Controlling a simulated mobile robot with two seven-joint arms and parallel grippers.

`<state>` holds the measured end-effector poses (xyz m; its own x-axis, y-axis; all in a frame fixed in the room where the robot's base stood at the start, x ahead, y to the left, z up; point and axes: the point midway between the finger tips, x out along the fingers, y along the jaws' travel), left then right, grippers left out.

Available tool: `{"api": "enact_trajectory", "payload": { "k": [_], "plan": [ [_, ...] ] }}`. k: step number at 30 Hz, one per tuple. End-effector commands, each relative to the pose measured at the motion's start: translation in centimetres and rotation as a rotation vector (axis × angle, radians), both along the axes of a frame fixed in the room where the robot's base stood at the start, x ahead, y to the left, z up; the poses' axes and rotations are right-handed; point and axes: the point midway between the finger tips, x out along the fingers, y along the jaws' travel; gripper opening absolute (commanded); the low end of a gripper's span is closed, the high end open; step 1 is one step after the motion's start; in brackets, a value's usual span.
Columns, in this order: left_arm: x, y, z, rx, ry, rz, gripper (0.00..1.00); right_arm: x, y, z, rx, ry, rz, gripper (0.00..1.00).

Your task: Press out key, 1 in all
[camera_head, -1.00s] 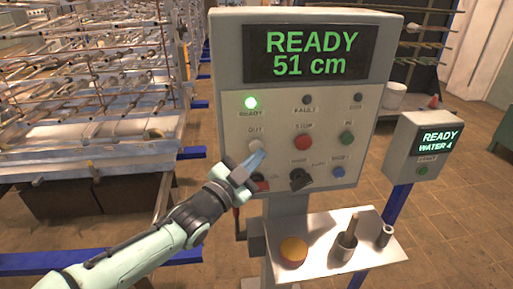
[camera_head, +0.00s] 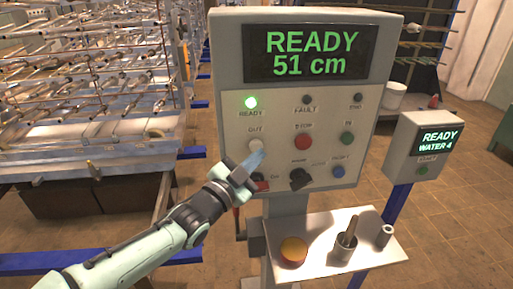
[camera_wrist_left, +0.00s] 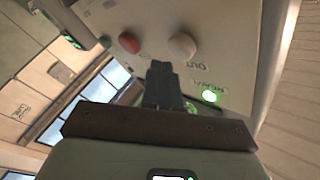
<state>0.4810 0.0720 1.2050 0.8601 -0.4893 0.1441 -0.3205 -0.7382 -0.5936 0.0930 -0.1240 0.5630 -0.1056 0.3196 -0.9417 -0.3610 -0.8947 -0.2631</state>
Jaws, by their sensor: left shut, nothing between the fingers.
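The grey control panel (camera_head: 298,130) stands in the middle of the head view, with its display reading READY 51 cm. The white OUT key (camera_head: 256,146) is at the left of its middle row, under the lit green READY lamp. My left gripper (camera_head: 258,158) is shut and empty, its fingertips just below the OUT key in the head view. In the left wrist view, the shut fingers (camera_wrist_left: 163,84) show in front of the panel, with the pale OUT key (camera_wrist_left: 182,46) beyond their tips. A gap to the key cannot be measured exactly. My right gripper is not in view.
The red STOP key (camera_head: 303,142) is right of OUT, with a green IN key (camera_head: 347,139) further right. A selector knob (camera_head: 299,178) sits below.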

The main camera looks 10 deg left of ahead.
Motion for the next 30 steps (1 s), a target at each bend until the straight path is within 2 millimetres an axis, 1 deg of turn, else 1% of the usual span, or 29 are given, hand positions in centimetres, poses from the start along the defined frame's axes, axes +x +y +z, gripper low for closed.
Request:
{"api": "enact_trajectory", "payload": {
  "k": [11, 20, 30],
  "plan": [
    [0.04, 0.01, -0.01, 0.000, 0.000, 0.000, 0.00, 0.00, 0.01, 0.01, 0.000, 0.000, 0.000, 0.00],
    [0.85, 0.26, 0.01, 0.000, 0.001, 0.001, 0.00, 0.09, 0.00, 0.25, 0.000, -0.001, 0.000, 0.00],
    [0.86, 0.24, 0.00, 0.000, 0.000, 0.000, 0.00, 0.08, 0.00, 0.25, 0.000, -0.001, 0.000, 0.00]
  ]
}}
